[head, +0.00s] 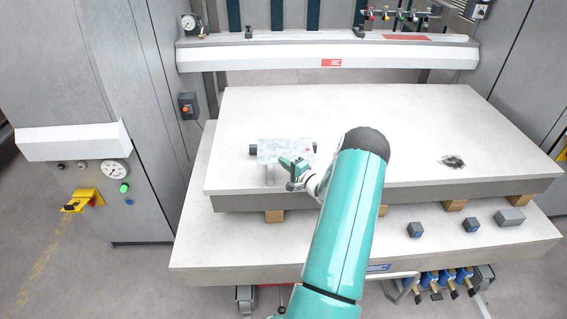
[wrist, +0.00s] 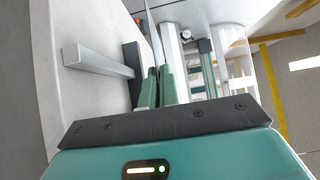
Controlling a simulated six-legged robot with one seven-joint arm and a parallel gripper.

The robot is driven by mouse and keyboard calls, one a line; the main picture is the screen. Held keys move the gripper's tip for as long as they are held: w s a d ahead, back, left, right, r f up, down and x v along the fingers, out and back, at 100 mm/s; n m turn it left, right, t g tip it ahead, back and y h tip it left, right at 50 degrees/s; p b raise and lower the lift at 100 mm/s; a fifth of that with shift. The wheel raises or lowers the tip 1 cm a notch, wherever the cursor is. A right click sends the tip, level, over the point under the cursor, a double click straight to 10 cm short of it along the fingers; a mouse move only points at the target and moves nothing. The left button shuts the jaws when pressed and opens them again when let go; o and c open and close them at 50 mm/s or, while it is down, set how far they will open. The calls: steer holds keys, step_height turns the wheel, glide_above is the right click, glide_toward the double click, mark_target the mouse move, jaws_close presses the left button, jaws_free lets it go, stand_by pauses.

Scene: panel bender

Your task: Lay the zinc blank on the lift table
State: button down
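The zinc blank (head: 286,147) is a small, thin, mottled silver sheet over the pale top of the large table (head: 400,125). My gripper (head: 292,166) is at the blank's near edge. In the wrist view the two green fingers (wrist: 159,85) are close together on the thin sheet (wrist: 156,38), seen nearly edge-on. A T-shaped piece, with a dark bar (head: 253,150) and a light grey stem (head: 270,175), lies on the table under the blank. In the wrist view the sheet looks apart from the dark bar (wrist: 133,72); the gap is hard to judge.
The table slab rests on wooden blocks (head: 275,216) above a lower pale ledge (head: 225,248) with several small grey blocks (head: 415,230). A dark scrap-like patch (head: 453,162) lies on the right. A machine beam (head: 330,55) crosses behind; a cabinet (head: 70,100) stands left.

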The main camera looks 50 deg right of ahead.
mark_target(284, 182)
steer(key=shift+f, duration=3.8)
steer(key=shift+f, duration=0.4)
steer(key=shift+w+d, duration=0.3)
steer(key=c, duration=1.6)
jaws_free()
steer(key=s, duration=0.4)
steer(key=s+a, duration=0.1)
steer(key=s, duration=0.4)
steer(key=s+a, duration=0.1)
steer(key=s, duration=0.3)
steer(key=shift+s+a, duration=0.1)
steer(key=shift+s, duration=0.25)
steer(key=shift+w+r, duration=0.1)
